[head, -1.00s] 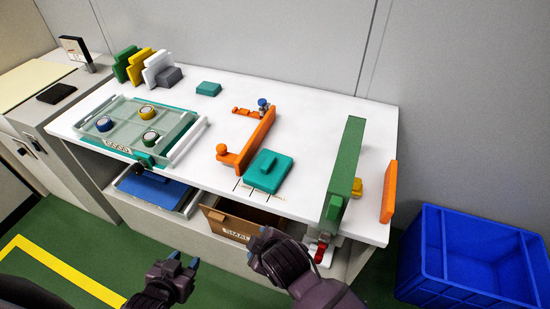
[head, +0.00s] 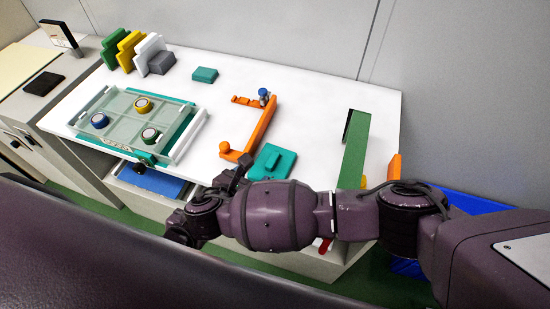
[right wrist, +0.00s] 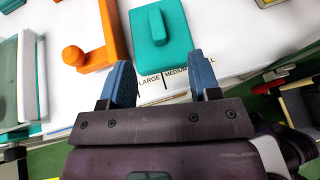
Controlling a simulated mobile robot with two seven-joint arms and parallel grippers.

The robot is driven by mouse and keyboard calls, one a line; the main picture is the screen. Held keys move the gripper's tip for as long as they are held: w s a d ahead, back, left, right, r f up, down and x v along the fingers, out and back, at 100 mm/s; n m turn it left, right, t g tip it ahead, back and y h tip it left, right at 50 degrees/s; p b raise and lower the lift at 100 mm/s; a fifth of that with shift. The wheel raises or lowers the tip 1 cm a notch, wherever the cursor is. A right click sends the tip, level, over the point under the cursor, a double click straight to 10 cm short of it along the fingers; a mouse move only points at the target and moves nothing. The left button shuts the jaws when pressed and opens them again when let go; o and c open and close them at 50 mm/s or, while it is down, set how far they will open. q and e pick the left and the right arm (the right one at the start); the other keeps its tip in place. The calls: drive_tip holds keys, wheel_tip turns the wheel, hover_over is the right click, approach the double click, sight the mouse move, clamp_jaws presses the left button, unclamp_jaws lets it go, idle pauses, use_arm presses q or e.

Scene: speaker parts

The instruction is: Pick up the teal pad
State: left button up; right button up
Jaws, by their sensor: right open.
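A teal pad with a raised block on top (head: 272,163) lies flat at the table's front edge, right of the orange bracket. A smaller teal block (head: 205,75) sits farther back on the table. My left gripper is out of view.
An orange bracket (head: 262,128) with a round knob stands just left of the pad. A tall green bar (head: 354,150) stands to the right. A clear-lidded tray (head: 125,118) is at the left. Size labels are printed before the pad. The table's back middle is clear.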

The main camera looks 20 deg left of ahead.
sight(272, 160)
drive_tip(key=x, duration=0.5)
drive_tip(key=shift+w+d+f, duration=0.1)
drive_tip(key=shift+w, duration=0.05)
drive_tip(key=x, duration=0.4)
drive_tip(key=shift+a+f+b, duration=0.3)
drive_tip(key=shift+b, duration=0.05)
drive_tip(key=shift+w+d+f, duration=0.1)
drive_tip(key=shift+w+f, duration=0.1)
drive_tip(key=shift+w, duration=0.3)
drive_tip(key=shift+c, duration=0.5)
clamp_jaws()
